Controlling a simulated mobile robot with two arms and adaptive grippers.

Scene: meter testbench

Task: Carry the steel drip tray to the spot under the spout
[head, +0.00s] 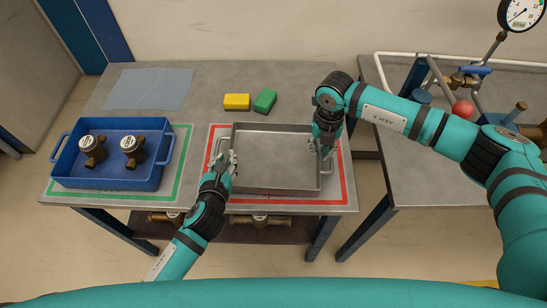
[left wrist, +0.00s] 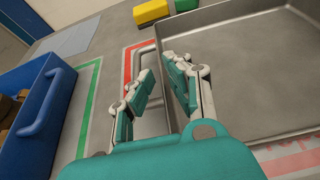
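The steel drip tray (head: 275,176) is a shallow grey rectangular pan lying flat inside the red outline on the left table. It also shows in the left wrist view (left wrist: 250,75). My left gripper (head: 229,160) is at the tray's left side. In the left wrist view its fingers (left wrist: 163,88) are apart, with the tray's left handle (left wrist: 146,62) between them. My right gripper (head: 321,150) points down at the tray's right handle; its finger gap is too small to judge. I cannot make out the spout clearly among the pipework on the right bench.
A blue crate (head: 112,181) with two brass meters stands left, inside a green outline. Yellow (head: 237,102) and green (head: 265,101) blocks lie behind the tray. The right bench (head: 415,180) holds pipes, a blue-handled valve (head: 470,73) and a red ball (head: 462,108). A gap separates the tables.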

